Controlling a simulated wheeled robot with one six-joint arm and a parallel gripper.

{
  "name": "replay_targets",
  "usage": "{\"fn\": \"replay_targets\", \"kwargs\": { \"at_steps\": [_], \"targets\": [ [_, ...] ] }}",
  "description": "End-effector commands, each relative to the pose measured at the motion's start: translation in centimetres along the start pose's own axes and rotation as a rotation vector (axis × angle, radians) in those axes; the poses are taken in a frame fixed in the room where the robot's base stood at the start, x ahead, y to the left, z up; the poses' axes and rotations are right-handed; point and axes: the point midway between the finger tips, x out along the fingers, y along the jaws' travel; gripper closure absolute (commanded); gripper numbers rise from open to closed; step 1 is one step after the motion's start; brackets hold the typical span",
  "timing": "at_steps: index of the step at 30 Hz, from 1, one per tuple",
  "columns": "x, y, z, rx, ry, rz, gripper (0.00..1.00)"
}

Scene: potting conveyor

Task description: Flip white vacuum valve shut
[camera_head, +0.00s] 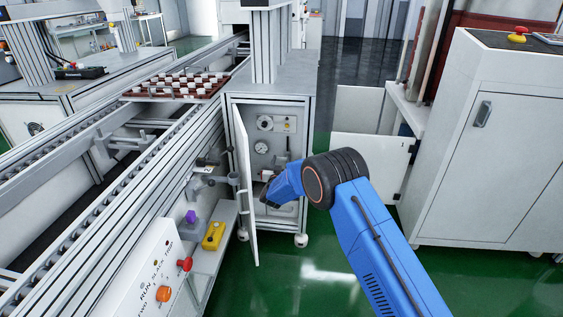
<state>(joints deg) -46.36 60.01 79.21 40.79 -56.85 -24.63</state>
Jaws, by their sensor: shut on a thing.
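My gripper (265,190) reaches into the cabinet's lower part from the right. It is shut on a small part there, which seems to be the white vacuum valve (267,173). Only a small white piece shows by the fingertips, and the gripper hides the rest. I cannot tell which way the valve's lever points. A round gauge (261,147) and a dark-handled fitting (283,157) sit above on the panel.
The cabinet door (246,190) hangs open just left of my gripper. A shelf with a yellow device (213,235) and a purple-topped item (191,217) is farther left. A white machine (480,150) stands at right. Green floor between is clear.

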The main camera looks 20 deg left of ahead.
Motion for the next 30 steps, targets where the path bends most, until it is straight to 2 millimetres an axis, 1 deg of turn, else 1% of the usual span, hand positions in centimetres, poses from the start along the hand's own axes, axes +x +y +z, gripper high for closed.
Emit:
{"fn": "replay_targets", "kwargs": {
  "at_steps": [3, 11, 12, 13, 14, 24, 26, 29, 30],
  "targets": [
    [0.0, 0.0, 0.1, -0.026, 0.0, 0.0, 0.78],
    [0.0, 0.0, 0.1, -0.028, 0.0, 0.0, 0.78],
    [0.0, 0.0, 0.1, -0.028, 0.0, 0.0, 0.48],
    [0.0, 0.0, 0.1, -0.028, 0.0, 0.0, 0.41],
    [0.0, 0.0, 0.1, -0.027, 0.0, 0.0, 0.37],
    [-0.2, -0.1, 0.1, -0.027, 0.0, 0.0, 0.37],
    [-0.6, -0.1, 0.1, -0.027, -0.001, 0.0, 0.37],
    [-1.8, -0.1, 0.1, -0.027, -0.001, -0.001, 0.37],
    [-2.5, -0.1, 0.1, -0.027, -0.002, -0.002, 0.37]
  ]
}}
